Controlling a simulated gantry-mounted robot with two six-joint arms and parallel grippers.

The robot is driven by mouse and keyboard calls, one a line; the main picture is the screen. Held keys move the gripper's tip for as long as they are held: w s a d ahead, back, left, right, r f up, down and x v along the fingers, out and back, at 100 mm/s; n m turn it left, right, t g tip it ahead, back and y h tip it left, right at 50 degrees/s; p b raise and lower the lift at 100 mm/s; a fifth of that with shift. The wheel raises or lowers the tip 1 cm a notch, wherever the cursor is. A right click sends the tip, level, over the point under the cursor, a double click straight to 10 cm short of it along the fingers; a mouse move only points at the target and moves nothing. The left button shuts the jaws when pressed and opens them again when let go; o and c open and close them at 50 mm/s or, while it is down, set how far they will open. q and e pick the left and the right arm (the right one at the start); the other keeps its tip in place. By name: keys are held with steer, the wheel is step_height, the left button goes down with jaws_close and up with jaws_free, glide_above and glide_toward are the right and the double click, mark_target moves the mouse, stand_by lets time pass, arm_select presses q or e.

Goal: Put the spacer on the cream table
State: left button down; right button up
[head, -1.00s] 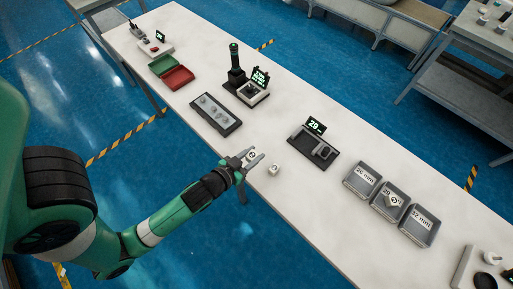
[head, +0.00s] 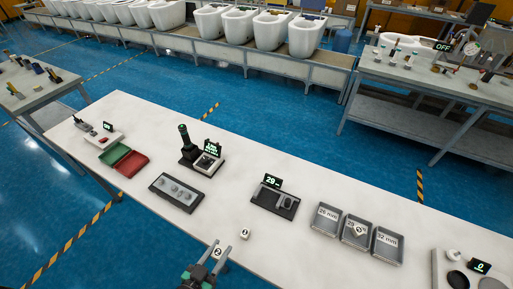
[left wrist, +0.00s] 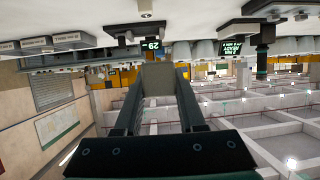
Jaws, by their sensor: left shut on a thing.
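My left gripper (head: 219,251) is at the bottom of the head view, by the front edge of the cream table (head: 330,261). It is shut on a small pale spacer (head: 217,253) with a dark mark on its face. The left wrist view shows the held spacer as a grey-beige block (left wrist: 158,79) between the fingertips. A similar small white block (head: 245,233) stands on the table to the right of the gripper. Whether the held spacer touches the table cannot be told. My right gripper is not in view.
A gauge with a 29 display (head: 273,199) and grey marked trays (head: 325,220) stand to the right; the middle tray holds a block. Bare tabletop lies between them.

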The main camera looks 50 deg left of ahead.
arm_select(q)
steer(key=shift+a, duration=0.1)
steer(key=shift+w+a+r+y, duration=0.15)
steer(key=shift+a+y, duration=0.1)
steer(key=shift+y, duration=0.05)
steer(key=w+d+r+m+t+h, duration=0.1)
steer(key=w+d+m+h, duration=0.25)
steer(key=w, duration=0.45)
steer(key=w+d+m+t+h, duration=0.1)
steer(key=w+d+m+h, duration=0.2)
steer(key=w, duration=0.4)
steer(key=s+r+p, duration=0.3)
steer(key=r+p, duration=0.6)
steer(key=p, duration=0.1)
steer(key=s+r+p, duration=0.3)
steer(key=r+p, duration=0.7)
steer(key=p, duration=0.1)
steer(key=shift+s+d+n, duration=0.25)
steer(key=shift+d+n, duration=0.1)
steer(key=shift+h, duration=0.25)
